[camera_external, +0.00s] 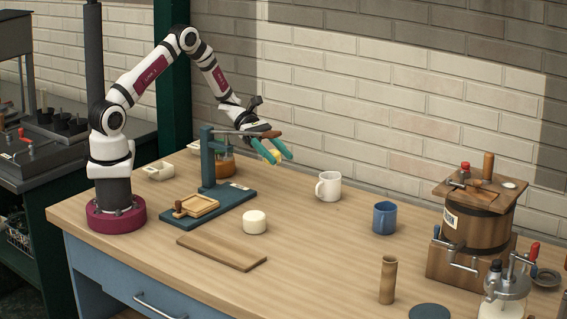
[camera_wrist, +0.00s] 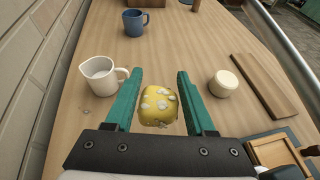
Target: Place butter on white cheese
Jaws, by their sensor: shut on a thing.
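The butter (camera_wrist: 158,106) is a rounded yellow lump with pale patches, held between the two teal fingers of my gripper (camera_wrist: 160,76) in the wrist view. In the external view my gripper (camera_external: 284,159) is in the air above the back of the table, and a bit of the yellow butter (camera_external: 277,156) shows between the fingers. The white cheese (camera_external: 255,222) is a short, cream-white cylinder standing on the table, lower than my gripper and apart from it. In the wrist view the cheese (camera_wrist: 223,84) is right of the fingers, with its top clear.
A white mug (camera_external: 328,187) and a blue mug (camera_external: 384,218) stand right of the cheese. A teal press stand (camera_external: 208,165) is behind it at left, with a wooden tray (camera_external: 197,207) on its base. A wooden board (camera_external: 221,251) lies in front. A churn (camera_external: 478,222) stands far right.

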